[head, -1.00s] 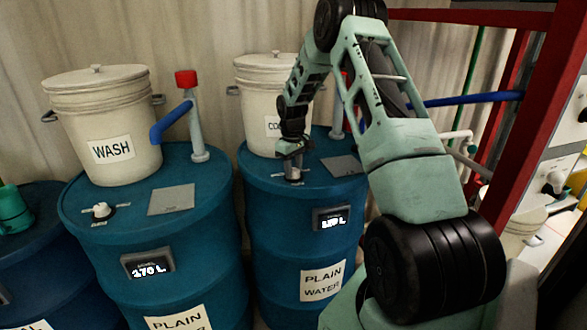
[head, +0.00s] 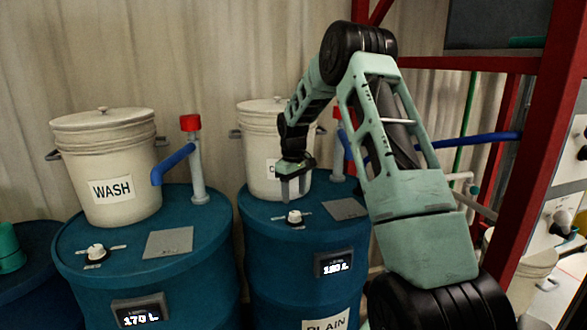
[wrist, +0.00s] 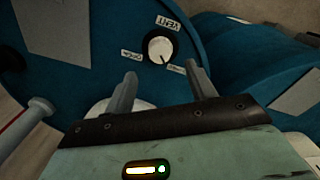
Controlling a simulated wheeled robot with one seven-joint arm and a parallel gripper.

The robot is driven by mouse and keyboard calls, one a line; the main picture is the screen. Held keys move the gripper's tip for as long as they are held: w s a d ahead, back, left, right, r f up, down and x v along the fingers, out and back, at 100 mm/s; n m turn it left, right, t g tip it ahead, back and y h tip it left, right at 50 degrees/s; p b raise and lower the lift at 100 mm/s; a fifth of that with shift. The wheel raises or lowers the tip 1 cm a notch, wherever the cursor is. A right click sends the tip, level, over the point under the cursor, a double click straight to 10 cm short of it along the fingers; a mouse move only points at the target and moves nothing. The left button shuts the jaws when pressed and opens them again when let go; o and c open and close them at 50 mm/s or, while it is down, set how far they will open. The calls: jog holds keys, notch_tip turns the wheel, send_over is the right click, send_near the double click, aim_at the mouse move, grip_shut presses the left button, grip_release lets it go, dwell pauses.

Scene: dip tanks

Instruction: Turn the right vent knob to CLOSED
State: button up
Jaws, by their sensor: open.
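The right vent knob (head: 294,217) is a small white dial on top of the right blue drum (head: 262,260). In the wrist view the knob (wrist: 160,48) sits beyond my fingertips, with a dark pointer mark toward its lower edge. Small labels surround it; one reads VENT (wrist: 167,23), and the other two are too small to read surely. My gripper (head: 294,188) is above the knob, pointing down, apart from it. In the wrist view its two fingers (wrist: 160,75) are spread with nothing between them.
A white bucket (head: 262,180) stands behind the knob on the same drum, near a blue-and-grey pipe (head: 342,150). The left drum bears the WASH bucket (head: 110,170), another white knob (head: 97,253) and a red-capped pipe (head: 196,165). A red frame (head: 540,150) stands at right.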

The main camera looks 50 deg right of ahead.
notch_tip(320, 180, up, 10)
jog(key=b, duration=0.1)
jog(key=shift+a+r, duration=0.15)
jog(key=shift+a, duration=0.05)
dwell(0.4)
jog(key=s+a+f+n+y, duration=0.1)
jog(key=s+a+n, duration=0.1)
jog(key=a, duration=1.5)
jog(key=s+a+f+n, duration=0.1)
jog(key=s+a+n, duration=0.15)
jog(key=a, duration=1.45)
jog(key=s+a+f+n, duration=0.2)
jog(key=s+a+f, duration=0.1)
jog(key=s+a, duration=0.95)
jog(key=s+a+f+n, duration=0.1)
jog(key=s+f, duration=0.2)
jog(key=s, duration=1)
jog(key=shift+s+a, duration=0.3)
jog(key=shift+a, duration=0.05)
jog(key=shift+n, duration=0.25)
